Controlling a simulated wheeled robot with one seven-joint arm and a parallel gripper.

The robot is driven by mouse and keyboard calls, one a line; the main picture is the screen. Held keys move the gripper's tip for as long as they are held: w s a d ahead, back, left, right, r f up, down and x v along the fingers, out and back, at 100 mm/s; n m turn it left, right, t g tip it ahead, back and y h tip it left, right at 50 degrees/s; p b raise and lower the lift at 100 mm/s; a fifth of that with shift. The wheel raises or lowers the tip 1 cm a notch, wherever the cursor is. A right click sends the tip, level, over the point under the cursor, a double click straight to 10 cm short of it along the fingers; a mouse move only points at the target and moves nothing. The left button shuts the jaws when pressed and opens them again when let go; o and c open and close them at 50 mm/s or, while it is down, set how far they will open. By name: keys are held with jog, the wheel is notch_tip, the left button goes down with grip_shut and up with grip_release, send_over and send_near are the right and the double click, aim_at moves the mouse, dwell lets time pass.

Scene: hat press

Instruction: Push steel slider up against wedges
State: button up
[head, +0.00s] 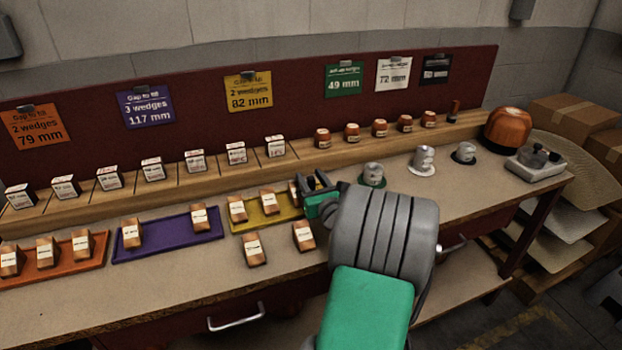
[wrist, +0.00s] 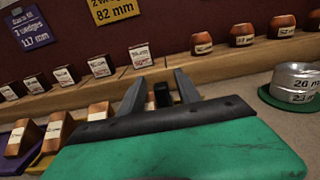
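Wooden wedges with white labels stand on the yellow tray (head: 283,222), among them a left one (head: 237,208) and a middle one (head: 268,201). Another is partly hidden beside my gripper (head: 318,184). Two more wedges lie in front of the tray, one left (head: 253,248) and one right (head: 303,235). In the wrist view, wedges (wrist: 58,129) stand left of my gripper (wrist: 160,84). My gripper is open, its fingers apart. A small dark block (wrist: 162,95) shows between them, with gaps at both sides. I cannot tell whether it is the steel slider.
An orange tray (head: 60,286) and a purple tray (head: 165,252) hold wedges at left. White-labelled blocks (head: 236,154) and round wooden pieces (head: 352,132) line the back ledge. Steel cylinders on a green disc (head: 373,174) and other discs stand right of my gripper.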

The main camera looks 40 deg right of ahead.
jog(key=shift+s, duration=0.1)
jog(key=v, duration=0.7)
jog(key=shift+s+a, duration=0.15)
jog(key=shift+s, duration=0.2)
jog(key=shift+c, duration=0.2)
